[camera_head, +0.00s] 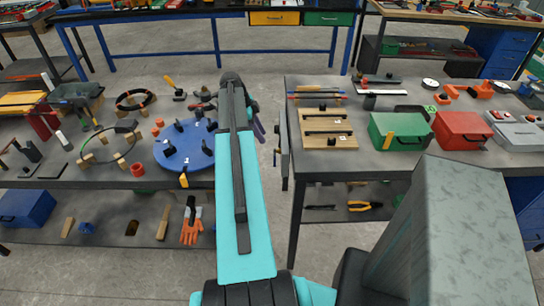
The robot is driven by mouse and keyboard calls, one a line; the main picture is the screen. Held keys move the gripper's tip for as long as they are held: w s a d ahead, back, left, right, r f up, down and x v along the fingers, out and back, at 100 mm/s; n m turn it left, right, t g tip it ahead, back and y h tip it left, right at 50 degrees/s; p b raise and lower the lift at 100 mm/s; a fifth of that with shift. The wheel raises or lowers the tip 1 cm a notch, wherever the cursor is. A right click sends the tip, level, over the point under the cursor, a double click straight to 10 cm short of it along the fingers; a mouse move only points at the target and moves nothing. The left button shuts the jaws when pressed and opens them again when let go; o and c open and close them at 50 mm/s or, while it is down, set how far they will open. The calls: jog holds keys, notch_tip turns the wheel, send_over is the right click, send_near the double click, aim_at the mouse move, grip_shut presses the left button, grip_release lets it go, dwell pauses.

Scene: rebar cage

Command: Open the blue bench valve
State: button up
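I cannot pick out a blue valve with certainty. A round blue disc (199,135) with several black knob-like parts and a yellow tab at its front edge lies on the left bench (120,177). I cannot tell whether it is the valve or whether it is open or shut. My turquoise arm reaches up the middle of the picture, just right of the disc. Dark parts show behind its far end, but I see no gripper fingers.
The right bench (370,160) carries a green box (388,134), a red box (460,133) and a wooden board (320,140). A narrow grey panel (284,140) hangs at its left side. Bare floor lies between the benches. A ring on wooden blocks (97,136) stands left of the disc.

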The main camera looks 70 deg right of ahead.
jog(key=shift+s+f, duration=0.1)
jog(key=p+x, duration=0.3)
jog(key=x, duration=1)
jog(key=shift+f+p, duration=0.25)
jog(key=shift+p, duration=0.05)
jog(key=shift+s, duration=0.15)
grip_shut()
jog(key=shift+a, duration=0.1)
